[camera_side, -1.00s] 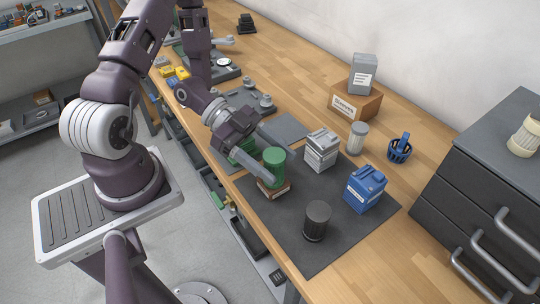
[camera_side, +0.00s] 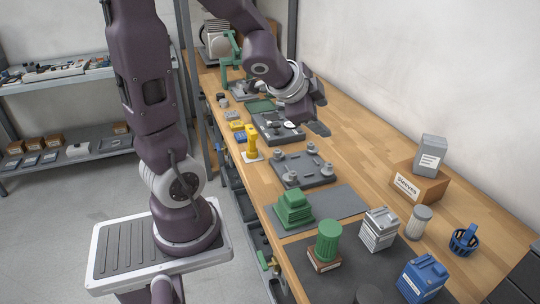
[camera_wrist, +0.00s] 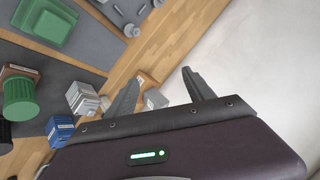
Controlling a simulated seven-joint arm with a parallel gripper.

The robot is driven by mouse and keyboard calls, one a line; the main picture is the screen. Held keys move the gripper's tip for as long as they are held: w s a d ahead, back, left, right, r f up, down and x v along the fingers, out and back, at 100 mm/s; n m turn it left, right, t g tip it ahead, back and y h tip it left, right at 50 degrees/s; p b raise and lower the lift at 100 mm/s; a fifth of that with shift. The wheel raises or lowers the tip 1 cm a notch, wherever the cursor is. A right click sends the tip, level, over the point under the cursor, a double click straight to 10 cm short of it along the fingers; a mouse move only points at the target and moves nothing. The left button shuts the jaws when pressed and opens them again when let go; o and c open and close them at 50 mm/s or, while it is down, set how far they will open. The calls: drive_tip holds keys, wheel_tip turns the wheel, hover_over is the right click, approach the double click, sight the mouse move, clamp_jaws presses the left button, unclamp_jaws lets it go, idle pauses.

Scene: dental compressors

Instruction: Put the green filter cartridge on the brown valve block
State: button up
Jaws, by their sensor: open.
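The green filter cartridge (camera_side: 328,241), a ribbed cylinder with a wider cap, stands upright on the brown valve block (camera_side: 324,264) on the dark mat. The block has a pale label on its front. In the wrist view the cartridge (camera_wrist: 20,97) is at the left edge, with part of the brown block (camera_wrist: 14,72) beside it. My gripper (camera_side: 318,129) is raised above the far part of the bench, well away from the cartridge. In the wrist view its two fingers (camera_wrist: 161,80) are spread with nothing between them.
A green stepped block (camera_side: 293,210) stands behind the cartridge. A grey-white box (camera_side: 379,230), a blue box (camera_side: 422,279), a grey jar (camera_side: 418,222) and a blue cup (camera_side: 464,240) are to the right. A grey box sits on the Sleeves carton (camera_side: 418,184).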

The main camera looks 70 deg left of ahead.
drive_tip(key=s+d+r+n+g+h, duration=0.3)
drive_tip(key=s+d+n, duration=0.2)
drive_tip(key=s+d, duration=1)
drive_tip(key=s, duration=0.3)
drive_tip(key=shift+s+r+n, duration=0.15)
drive_tip(key=shift+r+n, duration=0.25)
